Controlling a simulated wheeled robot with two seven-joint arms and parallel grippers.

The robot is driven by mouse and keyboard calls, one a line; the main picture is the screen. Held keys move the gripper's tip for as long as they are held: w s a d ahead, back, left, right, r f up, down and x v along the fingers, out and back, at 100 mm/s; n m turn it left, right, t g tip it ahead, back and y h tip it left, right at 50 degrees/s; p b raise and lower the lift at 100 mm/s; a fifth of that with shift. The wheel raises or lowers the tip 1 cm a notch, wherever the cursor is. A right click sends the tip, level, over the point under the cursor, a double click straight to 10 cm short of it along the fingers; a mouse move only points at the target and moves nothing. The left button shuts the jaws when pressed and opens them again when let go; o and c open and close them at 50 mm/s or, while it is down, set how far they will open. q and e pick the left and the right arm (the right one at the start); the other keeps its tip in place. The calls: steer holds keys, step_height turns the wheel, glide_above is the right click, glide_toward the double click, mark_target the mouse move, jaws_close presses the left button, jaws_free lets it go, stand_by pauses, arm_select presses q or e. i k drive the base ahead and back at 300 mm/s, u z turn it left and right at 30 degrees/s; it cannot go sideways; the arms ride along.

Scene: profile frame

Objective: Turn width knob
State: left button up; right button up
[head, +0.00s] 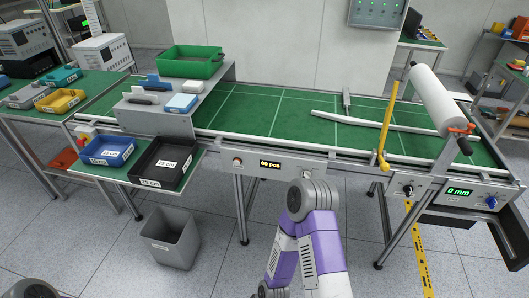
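A blue knob (491,202) sits on the front panel at the right end of the conveyor bench, right of a green display (459,191) that reads "0 mm". A black knob (408,190) sits left of that display on the same front rail. I cannot read a label that says which of them sets the width. Neither knob has a gripper near it in the head view. My purple and grey arm rises at the bottom centre, bent at a grey joint, and no fingers show. Only a grey bit of my other arm shows at the bottom left corner. Both grippers are out of view.
The green bench (255,110) carries a yellow lever (388,125), a white roll (438,98) and a long white profile (375,123). A black drawer-like tray (470,232) juts out below the panel. A grey bin (170,238) stands on the floor, left of my arm.

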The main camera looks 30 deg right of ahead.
mark_target(408, 190)
steer(key=z, duration=1.95)
steer(key=i, duration=1.2)
